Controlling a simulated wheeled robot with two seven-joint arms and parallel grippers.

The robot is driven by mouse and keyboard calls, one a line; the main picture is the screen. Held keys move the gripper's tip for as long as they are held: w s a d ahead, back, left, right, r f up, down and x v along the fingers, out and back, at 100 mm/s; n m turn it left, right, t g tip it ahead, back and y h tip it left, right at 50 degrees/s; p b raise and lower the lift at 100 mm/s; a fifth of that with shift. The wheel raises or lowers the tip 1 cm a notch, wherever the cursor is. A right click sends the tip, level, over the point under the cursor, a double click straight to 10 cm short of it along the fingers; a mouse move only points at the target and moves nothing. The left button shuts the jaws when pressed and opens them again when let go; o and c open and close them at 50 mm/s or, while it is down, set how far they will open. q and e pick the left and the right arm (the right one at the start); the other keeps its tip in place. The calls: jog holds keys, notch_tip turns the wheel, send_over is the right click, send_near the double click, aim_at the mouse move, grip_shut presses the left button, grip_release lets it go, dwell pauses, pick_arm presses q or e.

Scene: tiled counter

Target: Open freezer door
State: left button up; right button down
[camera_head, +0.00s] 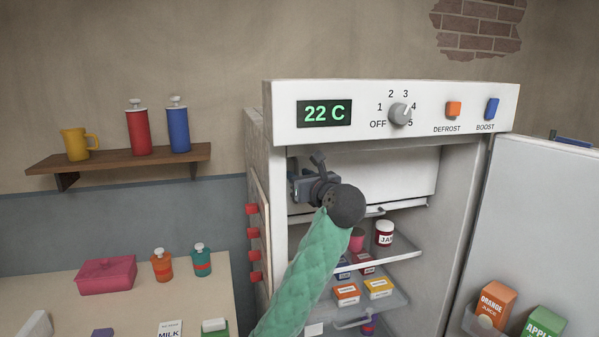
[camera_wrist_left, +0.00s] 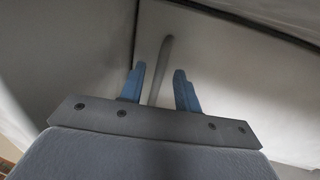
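The fridge (camera_head: 282,200) stands with its main door (camera_head: 540,215) swung open to the right. Inside at the top is the white freezer door panel (camera_head: 400,170), partly hidden by my left gripper and arm. My left gripper (camera_head: 306,165) is at the panel's left end, fingers open. In the left wrist view its two blue fingers (camera_wrist_left: 159,88) are apart, with a grey handle bar (camera_wrist_left: 167,58) on a pale panel (camera_wrist_left: 215,65) between them. Gaps show on both sides of the bar; whether the fingertips touch it is unclear. My right gripper is not in view.
Shelves below hold a jam jar (camera_head: 384,233) and small boxes (camera_head: 347,292). Cartons (camera_head: 494,303) stand in the open door's rack. The control panel (camera_head: 370,112) reads 22 C. A counter (camera_head: 130,300) and wall shelf (camera_head: 120,165) with items are at the left.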

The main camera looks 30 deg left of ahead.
pick_arm(q)
jog(key=shift+w+a, duration=0.1)
jog(key=shift+a, duration=0.15)
jog(key=shift+c, duration=0.2)
grip_shut()
jog(key=shift+f, duration=0.1)
